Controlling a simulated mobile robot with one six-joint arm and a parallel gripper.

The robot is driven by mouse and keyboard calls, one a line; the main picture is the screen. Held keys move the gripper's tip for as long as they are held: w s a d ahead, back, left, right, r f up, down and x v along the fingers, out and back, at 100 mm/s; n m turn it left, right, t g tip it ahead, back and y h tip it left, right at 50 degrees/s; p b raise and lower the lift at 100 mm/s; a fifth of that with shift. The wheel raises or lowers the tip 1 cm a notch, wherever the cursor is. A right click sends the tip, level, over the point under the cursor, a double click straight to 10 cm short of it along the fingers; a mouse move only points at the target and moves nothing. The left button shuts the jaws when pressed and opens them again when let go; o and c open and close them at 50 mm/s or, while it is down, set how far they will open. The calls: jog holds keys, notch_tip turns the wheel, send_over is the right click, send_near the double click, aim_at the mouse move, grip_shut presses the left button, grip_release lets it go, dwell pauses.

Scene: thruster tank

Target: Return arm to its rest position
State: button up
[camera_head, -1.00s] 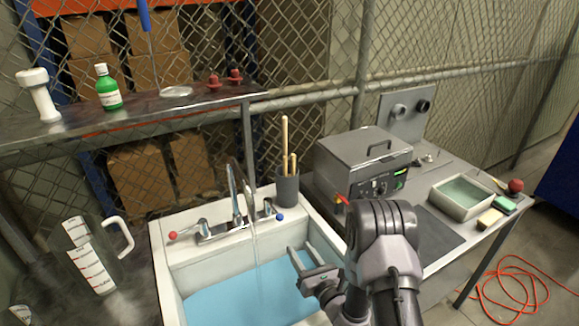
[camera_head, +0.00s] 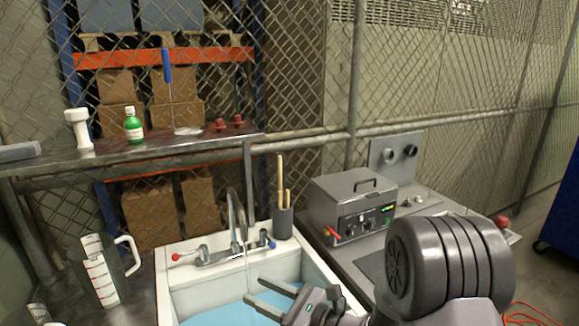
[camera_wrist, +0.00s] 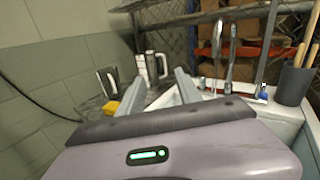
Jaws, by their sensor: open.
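My gripper (camera_head: 266,297) is open and empty in the head view, with its two fingers spread above the water in the sink basin, pointing left. It also shows in the wrist view (camera_wrist: 158,100), where the two grey fingers stand apart with nothing between them. My arm is folded at the lower right of the head view and hides part of the bench behind it. The white sink (camera_head: 176,302) holds blue water (camera_head: 205,312) and lies below my gripper. The faucet (camera_head: 236,222) stands at the sink's back edge, beyond my fingers.
A measuring jug (camera_head: 100,270) stands left of the sink. A holder (camera_head: 283,222) with wooden handles is behind it. A grey lidded box (camera_head: 345,205) stands on the right bench. A shelf (camera_head: 160,153) holds a green bottle (camera_head: 133,127). An orange cable (camera_head: 528,316) lies on the floor.

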jog(key=s+r+n+g+h+b, duration=0.1)
jog(key=s+r+n+g+h, duration=0.1)
jog(key=s+n+g, duration=0.5)
jog(key=s+r+n+g+h, duration=0.1)
jog(key=s+r+n+h, duration=0.3)
jog(key=s, duration=0.7)
jog(key=s+d+n+t+h, duration=0.2)
jog(key=s+d+n+h, duration=0.1)
jog(key=d, duration=0.5)
jog(key=s+d+f+n+t+h+b, duration=0.1)
jog(key=s+d+n+t+h, duration=0.2)
jog(key=d, duration=0.5)
jog(key=shift+s+n+h, duration=0.25)
jog(key=shift+n+h, duration=0.45)
jog(key=shift+h, duration=0.3)
